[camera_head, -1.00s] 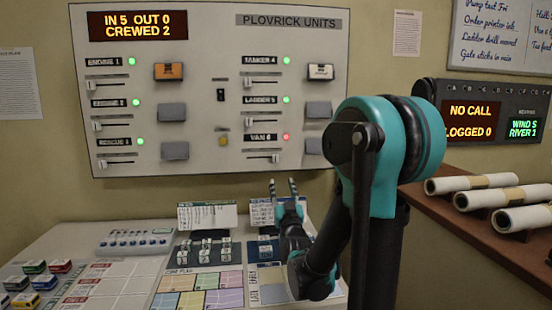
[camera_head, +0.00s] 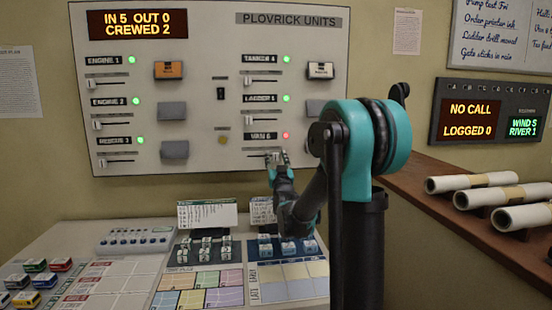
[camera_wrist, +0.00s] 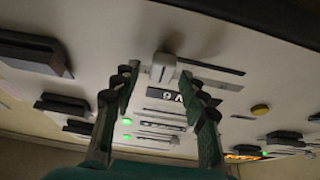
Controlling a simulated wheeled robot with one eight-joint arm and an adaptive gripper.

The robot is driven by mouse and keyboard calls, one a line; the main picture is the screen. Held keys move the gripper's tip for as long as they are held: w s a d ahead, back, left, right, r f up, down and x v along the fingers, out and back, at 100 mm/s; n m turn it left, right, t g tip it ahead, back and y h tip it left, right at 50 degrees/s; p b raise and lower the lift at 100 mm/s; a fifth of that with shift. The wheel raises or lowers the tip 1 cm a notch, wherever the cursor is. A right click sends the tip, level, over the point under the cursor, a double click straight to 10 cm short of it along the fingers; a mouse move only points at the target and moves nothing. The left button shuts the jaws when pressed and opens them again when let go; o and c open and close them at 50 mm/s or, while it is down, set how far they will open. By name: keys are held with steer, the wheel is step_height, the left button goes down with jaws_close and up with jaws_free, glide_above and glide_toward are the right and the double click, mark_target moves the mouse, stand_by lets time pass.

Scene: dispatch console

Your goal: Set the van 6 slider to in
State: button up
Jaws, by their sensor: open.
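The van 6 slider is at the lower right of the grey units panel, under its label (camera_head: 264,136), with a red light (camera_head: 285,135) beside it. In the wrist view its pale knob (camera_wrist: 163,66) is at the left end of the dark slot (camera_wrist: 212,67), which is the right end in the head view. My gripper (camera_head: 278,156) is open at the slider, with its fingers (camera_wrist: 160,78) on either side of the knob. I cannot tell whether either finger touches it. In the head view my fingers partly hide the knob.
The units panel (camera_head: 228,100) also carries other sliders with green lights, their knobs towards the left, and a display (camera_head: 138,25) reading IN 5 OUT 0 CREWED 2. Below is a desk (camera_head: 75,232) with cards and small blocks. Rolled papers (camera_head: 472,184) lie on the right shelf.

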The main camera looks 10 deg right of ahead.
steer(key=shift+w, duration=0.1)
steer(key=shift+c, duration=0.6)
jaws_close()
